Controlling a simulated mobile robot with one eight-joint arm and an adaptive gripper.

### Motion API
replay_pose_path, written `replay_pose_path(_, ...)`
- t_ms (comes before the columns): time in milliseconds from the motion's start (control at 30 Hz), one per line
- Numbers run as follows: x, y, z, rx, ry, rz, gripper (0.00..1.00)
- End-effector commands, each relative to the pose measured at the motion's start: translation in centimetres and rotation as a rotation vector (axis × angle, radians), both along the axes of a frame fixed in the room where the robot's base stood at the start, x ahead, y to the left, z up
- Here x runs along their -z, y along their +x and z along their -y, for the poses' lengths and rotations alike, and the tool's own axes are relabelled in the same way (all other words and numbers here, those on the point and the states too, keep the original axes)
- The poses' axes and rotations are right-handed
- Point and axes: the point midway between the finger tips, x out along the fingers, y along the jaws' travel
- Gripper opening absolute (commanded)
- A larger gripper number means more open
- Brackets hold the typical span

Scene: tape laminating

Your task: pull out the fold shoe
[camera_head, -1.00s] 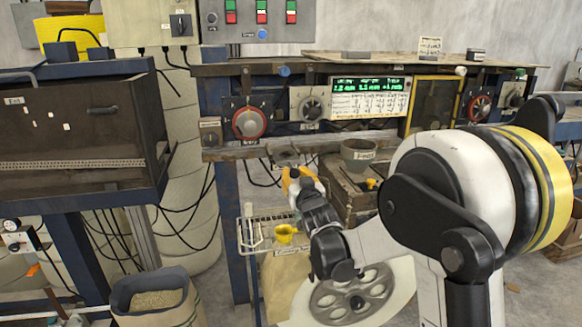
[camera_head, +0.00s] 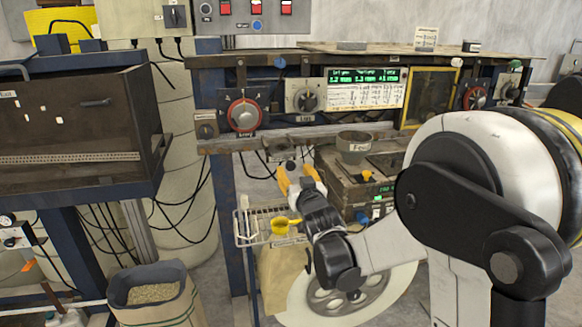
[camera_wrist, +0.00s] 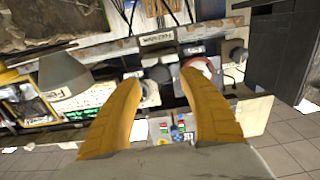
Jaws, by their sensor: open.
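My gripper (camera_head: 297,174) is open, with its two orange fingers apart and pointing up below the front rail. Nothing shows between the fingertips in the head view. A small grey block (camera_head: 278,147) hangs at the rail just above and left of the fingers; it may be the fold shoe, but I cannot tell for sure. In the wrist view my gripper (camera_wrist: 160,85) also shows open, with the machine's dials and panel upside down beyond it.
A grey cup (camera_head: 354,148) stands right of my gripper on a box with a green display. A large reel (camera_head: 318,298) is beneath. A dark cabinet (camera_head: 75,125) and sack (camera_head: 150,292) stand left.

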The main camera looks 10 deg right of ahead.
Motion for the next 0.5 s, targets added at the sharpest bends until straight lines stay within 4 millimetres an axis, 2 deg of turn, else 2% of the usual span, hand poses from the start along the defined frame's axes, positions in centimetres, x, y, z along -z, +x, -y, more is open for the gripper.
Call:
replay_pose_path(100, 0.0, -2.9, 0.0, 0.000, -0.001, 0.000, 0.49)
replay_pose_path(233, 0.0, -5.5, 0.0, 0.000, 0.000, 0.000, 0.49)
replay_pose_path(333, 0.0, -6.9, 0.0, 0.000, 0.000, 0.000, 0.49)
replay_pose_path(500, 0.0, -7.9, 0.0, 0.000, 0.000, 0.000, 0.49)
